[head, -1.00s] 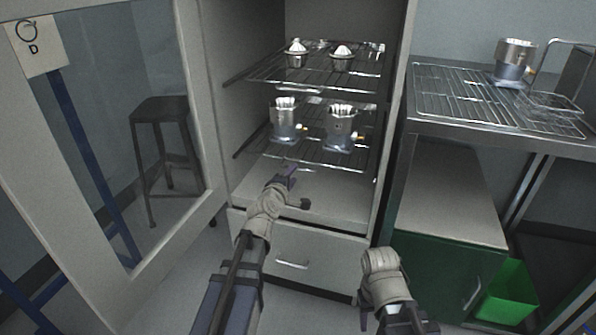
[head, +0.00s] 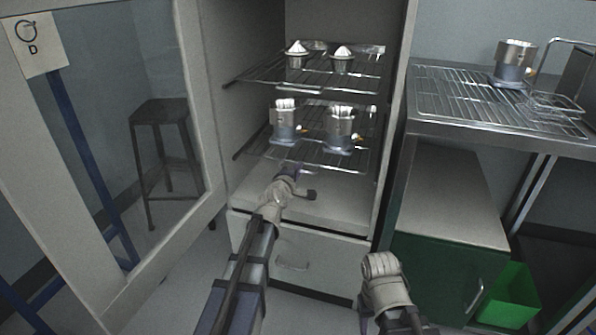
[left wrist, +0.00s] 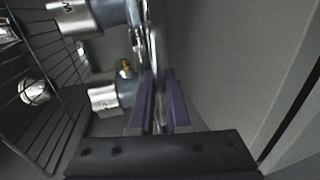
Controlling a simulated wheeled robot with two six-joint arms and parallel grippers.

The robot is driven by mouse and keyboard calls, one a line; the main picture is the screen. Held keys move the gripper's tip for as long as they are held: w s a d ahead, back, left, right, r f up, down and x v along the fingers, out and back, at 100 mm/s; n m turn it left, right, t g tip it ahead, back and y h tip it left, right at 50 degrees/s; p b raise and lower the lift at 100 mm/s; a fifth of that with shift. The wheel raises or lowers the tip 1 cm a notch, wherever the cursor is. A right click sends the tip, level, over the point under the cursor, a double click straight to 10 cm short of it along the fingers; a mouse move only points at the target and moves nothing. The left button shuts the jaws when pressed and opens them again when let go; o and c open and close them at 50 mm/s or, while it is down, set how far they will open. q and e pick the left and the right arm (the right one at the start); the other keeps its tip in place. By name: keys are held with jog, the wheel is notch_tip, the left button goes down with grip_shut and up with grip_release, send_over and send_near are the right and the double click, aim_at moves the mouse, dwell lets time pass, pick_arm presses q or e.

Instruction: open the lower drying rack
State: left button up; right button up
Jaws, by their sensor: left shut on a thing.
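The lower drying rack (head: 312,154) is a wire shelf inside the open cabinet. Two metal housings, one on the left (head: 284,126) and one on the right (head: 340,132), stand upright on it. My left gripper (head: 290,169) is at the rack's front edge, left of its middle. In the left wrist view the purple fingers (left wrist: 160,78) are shut on the lower rack's front, which shows nearly edge-on (left wrist: 153,35). The exact contact is hard to see. My right arm shows low in the head view, with its gripper not visible.
The upper rack (head: 318,68) holds two smaller parts. The cabinet's glass door (head: 205,130) stands open at the left. Below the racks are a bare cabinet floor (head: 338,210) and a drawer (head: 325,262). A bench with a wire rack (head: 450,95) is at the right.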

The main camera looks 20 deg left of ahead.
pick_arm(q)
grip_shut()
dwell(1.1)
